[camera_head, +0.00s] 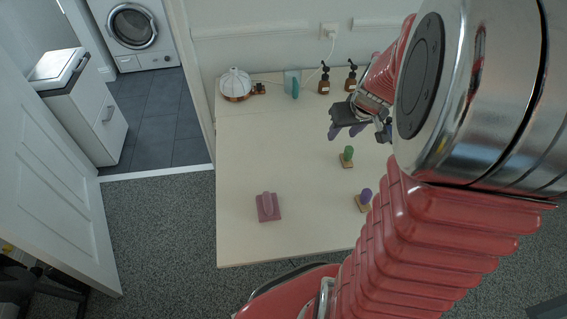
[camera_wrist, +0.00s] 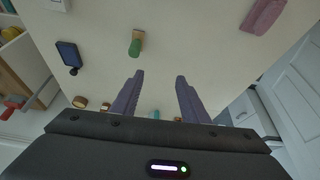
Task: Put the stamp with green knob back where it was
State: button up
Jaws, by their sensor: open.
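The stamp with green knob (camera_head: 347,154) stands upright on its small wooden base on the pale table, right of the middle in the head view. It also shows in the wrist view (camera_wrist: 136,45), above and a little left of the fingertips. My gripper (camera_head: 345,133) is open, its two purple-grey fingers apart with nothing between them. It is above the table, behind the green-knobbed stamp in the head view, and apart from it. Where the stamp stood before cannot be told from these frames.
A stamp with purple knob (camera_head: 365,196) stands nearer the front, partly beside my arm. A pink block with a handle (camera_head: 268,208) lies front left. Two brown pump bottles (camera_head: 324,83), a teal item (camera_head: 292,83) and a white domed item (camera_head: 236,83) line the back. The table's middle left is clear.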

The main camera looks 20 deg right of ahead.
jog(key=s+a+r+n, duration=0.15)
jog(key=a+r, duration=0.25)
jog(key=a, duration=0.4)
jog(key=s+a+r, duration=0.2)
jog(key=a+r, duration=0.3)
jog(key=a, duration=0.2)
jog(key=s+a+r+n+t+y, duration=0.1)
jog(key=s+a+r, duration=0.2)
jog(key=s+a, duration=0.6)
jog(key=shift+s+a+r, duration=0.2)
jog(key=shift+a+r, duration=0.1)
jog(key=shift+a, duration=0.2)
